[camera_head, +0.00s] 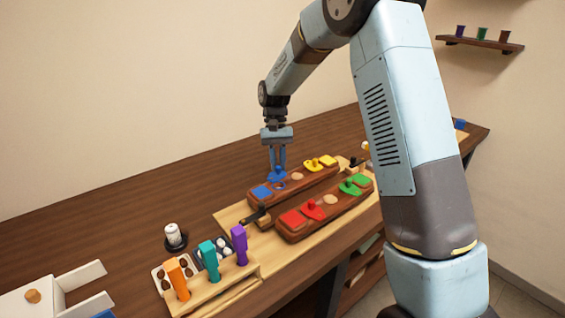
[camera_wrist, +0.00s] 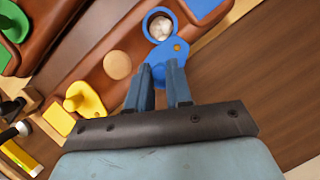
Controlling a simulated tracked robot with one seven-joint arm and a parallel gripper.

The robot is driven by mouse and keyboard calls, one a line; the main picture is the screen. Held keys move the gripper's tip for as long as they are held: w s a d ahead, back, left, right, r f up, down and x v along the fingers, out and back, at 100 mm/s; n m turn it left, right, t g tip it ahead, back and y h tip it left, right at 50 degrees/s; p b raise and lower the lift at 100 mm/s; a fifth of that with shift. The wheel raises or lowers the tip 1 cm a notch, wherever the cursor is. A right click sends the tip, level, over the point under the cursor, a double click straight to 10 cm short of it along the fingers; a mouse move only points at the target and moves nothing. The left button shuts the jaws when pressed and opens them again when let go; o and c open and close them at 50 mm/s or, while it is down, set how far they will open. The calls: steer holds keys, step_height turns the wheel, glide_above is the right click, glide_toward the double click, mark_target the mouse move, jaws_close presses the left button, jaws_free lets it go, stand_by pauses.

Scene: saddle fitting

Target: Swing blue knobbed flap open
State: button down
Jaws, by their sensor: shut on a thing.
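The blue flap (camera_head: 277,174) is on the far reddish-brown wooden block (camera_head: 300,188). In the wrist view the blue flap (camera_wrist: 168,56) lies beside a blue-rimmed round recess (camera_wrist: 160,25), with a brass-coloured pin near its edge. The recess is uncovered and a pale, lumpy thing shows inside it. My gripper (camera_head: 278,166) points down at the flap, and its fingers (camera_wrist: 158,75) are shut on the flap's blue knob, which is mostly hidden between them.
A yellow knobbed flap (camera_head: 313,163) shares the far block. Red (camera_head: 314,209) and green (camera_head: 350,187) knobbed flaps sit on the near block. Orange, teal and purple upright pieces stand in a wooden rack (camera_head: 225,283) at front left. The table behind the blocks is clear.

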stand_by(0.4)
steer(key=c, duration=1.1)
jaws_free()
steer(key=shift+o, duration=0.2)
steer(key=shift+w+r, duration=0.1)
steer(key=v, duration=1.3)
steer(key=shift+r, duration=0.2)
